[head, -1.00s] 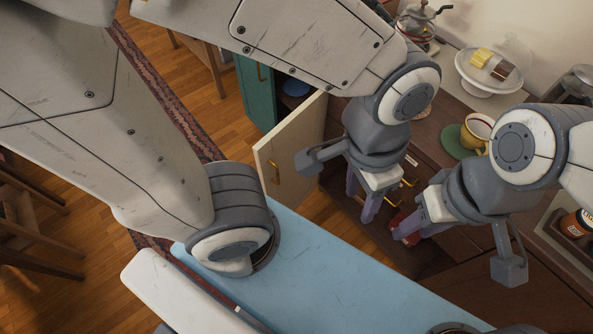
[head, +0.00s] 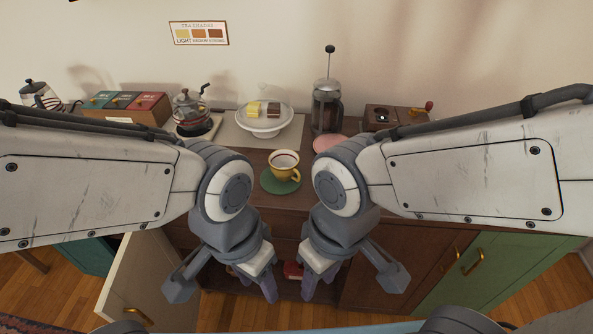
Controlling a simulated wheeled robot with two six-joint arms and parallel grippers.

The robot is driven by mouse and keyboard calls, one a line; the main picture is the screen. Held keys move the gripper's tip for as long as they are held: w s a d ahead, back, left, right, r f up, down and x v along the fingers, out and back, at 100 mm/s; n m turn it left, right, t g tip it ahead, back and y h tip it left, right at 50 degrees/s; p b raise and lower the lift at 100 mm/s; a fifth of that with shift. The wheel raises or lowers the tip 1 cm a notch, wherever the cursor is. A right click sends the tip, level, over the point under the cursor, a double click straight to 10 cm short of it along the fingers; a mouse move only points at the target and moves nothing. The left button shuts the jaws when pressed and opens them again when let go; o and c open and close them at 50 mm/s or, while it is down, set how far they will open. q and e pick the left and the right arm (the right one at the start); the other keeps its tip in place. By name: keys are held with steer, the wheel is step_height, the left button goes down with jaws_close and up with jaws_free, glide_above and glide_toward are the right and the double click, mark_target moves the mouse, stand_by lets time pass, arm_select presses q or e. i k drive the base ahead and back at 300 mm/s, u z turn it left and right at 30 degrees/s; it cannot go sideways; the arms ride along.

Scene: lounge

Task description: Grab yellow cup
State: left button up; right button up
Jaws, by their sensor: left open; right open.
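The yellow cup (head: 285,167) stands upright on a round green mat (head: 281,184) on the wooden counter, between my two arms. Its inside looks pale, and its handle points right. My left gripper (head: 254,285) hangs below the counter edge, in front of the cabinet and lower than the cup, open and empty. My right gripper (head: 319,280) hangs beside it at the same height, also open and empty. Neither gripper touches the cup.
A glass-domed cake stand (head: 264,121), kettle (head: 190,110), French press (head: 327,107), pink plate (head: 331,145) and wooden grinder box (head: 390,116) stand behind the cup. A tea box (head: 127,106) is at left. Below, a cream cabinet door (head: 140,280) hangs open; a green door (head: 480,268) is at right.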

mark_target(284, 163)
steer(key=u, duration=2.55)
steer(key=k, duration=0.75)
steer(key=z, duration=1.15)
steer(key=i, duration=0.5)
steer(key=z, duration=0.05)
